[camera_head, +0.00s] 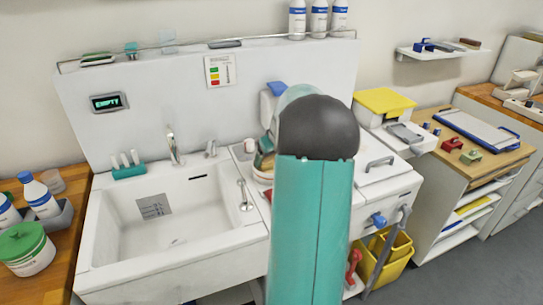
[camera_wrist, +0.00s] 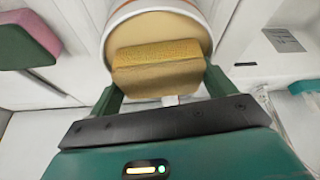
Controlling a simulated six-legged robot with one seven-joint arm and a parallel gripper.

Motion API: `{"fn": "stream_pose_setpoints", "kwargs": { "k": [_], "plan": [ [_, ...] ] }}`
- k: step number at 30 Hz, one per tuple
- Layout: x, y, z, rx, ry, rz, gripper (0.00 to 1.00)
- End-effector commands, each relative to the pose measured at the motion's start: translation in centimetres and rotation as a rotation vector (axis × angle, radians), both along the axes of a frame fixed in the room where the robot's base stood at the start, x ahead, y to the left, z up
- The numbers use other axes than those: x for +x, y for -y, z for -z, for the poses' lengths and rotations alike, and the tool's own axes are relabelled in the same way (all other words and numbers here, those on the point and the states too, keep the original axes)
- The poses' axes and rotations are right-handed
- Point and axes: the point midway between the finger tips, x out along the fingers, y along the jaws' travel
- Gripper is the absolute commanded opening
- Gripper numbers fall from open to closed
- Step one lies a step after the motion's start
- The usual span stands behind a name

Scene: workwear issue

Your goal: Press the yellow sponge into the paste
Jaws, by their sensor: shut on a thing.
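My gripper (camera_wrist: 160,90) is shut on a yellow sponge (camera_wrist: 160,52) in the wrist view, with one green finger at each side of it. The sponge sits at the mouth of a round white tub with an orange-brown rim (camera_wrist: 112,25). Pale cream paste (camera_wrist: 194,40) shows inside the tub around the sponge. I cannot tell how deeply the sponge touches the paste. In the head view my arm covers most of this spot; part of the tub (camera_head: 262,178) shows at the arm's left edge.
A pink and green block (camera_wrist: 25,40) lies left of the tub in the wrist view. In the head view a white sink (camera_head: 185,250) with a tap (camera_head: 173,148) is left of my arm. A wall panel (camera_head: 130,75) rises behind. A yellow-lidded box (camera_head: 383,101) stands to the right.

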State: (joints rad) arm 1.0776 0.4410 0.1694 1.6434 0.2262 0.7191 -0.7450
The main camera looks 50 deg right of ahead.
Motion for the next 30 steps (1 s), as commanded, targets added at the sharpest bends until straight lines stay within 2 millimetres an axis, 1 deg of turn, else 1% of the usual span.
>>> {"fn": "stream_pose_setpoints", "kwargs": {
  "k": [14,17,30],
  "plan": [
    [0.0,0.0,0.1,0.002,-0.001,-0.001,0.64],
    [0.0,0.0,-0.4,0.002,-0.002,0.000,0.64],
    [0.0,0.0,-3.7,0.001,-0.001,-0.001,0.64]
  ]
}}
